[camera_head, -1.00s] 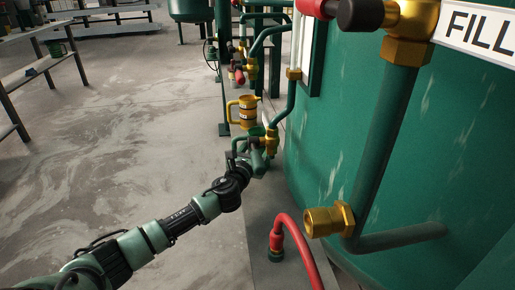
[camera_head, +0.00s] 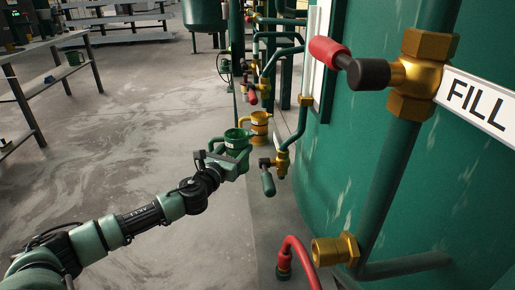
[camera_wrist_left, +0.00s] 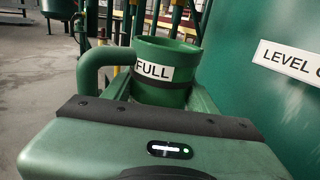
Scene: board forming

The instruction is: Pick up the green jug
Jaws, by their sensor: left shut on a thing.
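The green jug (camera_head: 237,138) is in my left gripper (camera_head: 228,160), in the middle of the head view. In the left wrist view the jug (camera_wrist_left: 165,92) stands upright between the fingers, with a white "FULL" label, a dark band and its handle on the left. My left gripper is shut on it. Its underside is hidden by the gripper. A yellow jug (camera_head: 260,126) is just behind and to the right of the green jug in the head view. My right gripper is in neither view.
A large green tank (camera_head: 365,130) fills the right side, with a brass valve (camera_head: 408,75) and a "FILL" sign. A green-handled tap (camera_head: 267,180) is close right of the jug. A red hose (camera_head: 293,245) is at the bottom. Open floor (camera_head: 120,135) lies left.

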